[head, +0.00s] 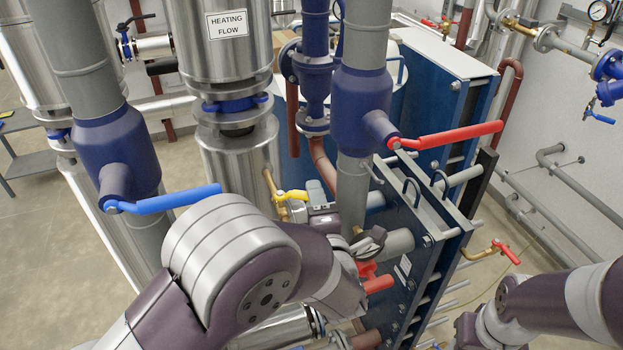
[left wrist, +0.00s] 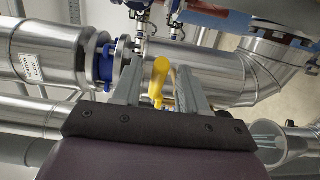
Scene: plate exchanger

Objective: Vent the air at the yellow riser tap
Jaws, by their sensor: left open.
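The yellow riser tap (head: 291,195) has a small yellow lever on a brass fitting beside the steel riser. My left gripper (head: 298,212) is right at the tap, partly hidden by my own arm in the head view. In the left wrist view the yellow lever (left wrist: 158,80) stands between the two grey fingers of the open left gripper (left wrist: 160,72). A gap shows on each side of the lever; whether a finger touches it I cannot tell. My right arm comes in at the lower right of the head view, but its gripper cannot be seen.
A blue lever (head: 163,199) and a red lever (head: 446,136) stick out from large blue valves on either side. A red handle (head: 378,283) is below my left wrist. The blue plate exchanger (head: 420,235) stands to the right. Pipes crowd the space around the gripper.

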